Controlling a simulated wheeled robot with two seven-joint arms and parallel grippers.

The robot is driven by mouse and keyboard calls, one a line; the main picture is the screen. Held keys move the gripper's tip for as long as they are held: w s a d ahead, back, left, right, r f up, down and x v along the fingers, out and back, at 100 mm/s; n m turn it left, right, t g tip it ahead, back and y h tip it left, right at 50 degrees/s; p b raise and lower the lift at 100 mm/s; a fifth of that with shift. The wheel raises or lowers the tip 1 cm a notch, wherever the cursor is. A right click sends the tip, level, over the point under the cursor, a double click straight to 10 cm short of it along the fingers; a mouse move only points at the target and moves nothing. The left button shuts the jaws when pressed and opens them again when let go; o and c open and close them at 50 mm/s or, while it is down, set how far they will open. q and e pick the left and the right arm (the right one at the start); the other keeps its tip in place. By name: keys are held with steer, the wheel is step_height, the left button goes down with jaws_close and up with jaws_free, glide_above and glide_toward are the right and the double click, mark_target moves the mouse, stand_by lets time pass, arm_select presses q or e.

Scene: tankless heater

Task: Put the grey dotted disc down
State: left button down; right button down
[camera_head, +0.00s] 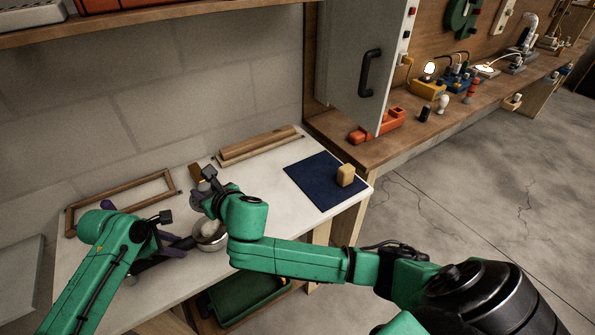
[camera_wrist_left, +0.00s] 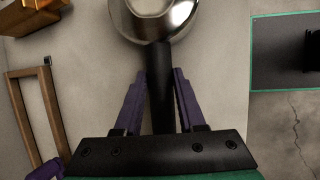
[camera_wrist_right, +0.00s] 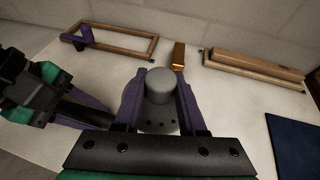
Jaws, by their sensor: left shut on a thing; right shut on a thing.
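The grey dotted disc (camera_wrist_right: 163,121) shows in the right wrist view, with a thick grey knob on top. My right gripper (camera_wrist_right: 162,78) is shut on this knob, one purple finger on each side. In the head view the right gripper (camera_head: 203,203) is above the white table, and the disc is hard to make out. My left gripper (camera_wrist_left: 158,75) is shut on the black handle (camera_wrist_left: 160,100) of a shiny metal pan (camera_wrist_left: 152,18). The pan (camera_head: 211,240) also shows in the head view, partly behind my right arm. Whether the disc touches anything below cannot be told.
On the white table (camera_head: 262,183) are a wooden frame (camera_head: 128,191), a small brown block (camera_wrist_right: 179,54), wooden strips (camera_head: 255,147) and a dark blue mat (camera_head: 312,178) bearing a tan block (camera_head: 346,175). A green bin (camera_head: 240,297) is below. Bare table lies between strips and mat.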

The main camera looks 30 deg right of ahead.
steer(key=w+d+f+m+h, duration=0.2)
steer(key=w+d, duration=0.1)
steer(key=d, duration=0.6)
steer(key=w+d+f+m+h, duration=0.2)
steer(key=w+d+h, duration=0.15)
steer(key=d, duration=0.55)
steer(key=m+g+h, duration=0.2)
steer(key=m+h, duration=0.2)
glide_above(315, 167)
step_height(315, 167, down, 9)
steer(key=shift+w+r, duration=0.1)
steer(key=shift+r, duration=0.1)
steer(key=shift+f, duration=0.35)
steer(key=shift+c, duration=2.4)
jaws_free()
steer(key=shift+f, duration=0.1)
